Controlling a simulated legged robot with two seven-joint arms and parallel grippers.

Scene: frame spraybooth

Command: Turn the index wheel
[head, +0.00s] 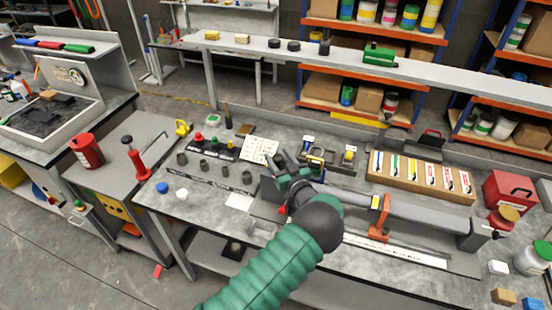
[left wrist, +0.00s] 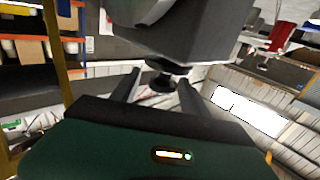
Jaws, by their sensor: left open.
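My left gripper (head: 280,180) reaches over the bench to the left end of a long grey fixture (head: 425,211). In the left wrist view its two dark fingers (left wrist: 160,84) are open, one on each side of a small black knob-like wheel (left wrist: 161,79), which looks like the index wheel. The wheel sits on a short stem below a dark grey block (left wrist: 187,35). I cannot tell whether the fingers touch it. In the head view the gripper and arm hide the wheel. My right gripper is in neither view.
An orange clamp (head: 378,222) stands on the fixture. A cardboard box of coloured cards (head: 421,176) and a red box (head: 510,191) are to the right. Several dark sockets (head: 204,166) stand left of the gripper. A raised shelf (head: 330,60) runs behind.

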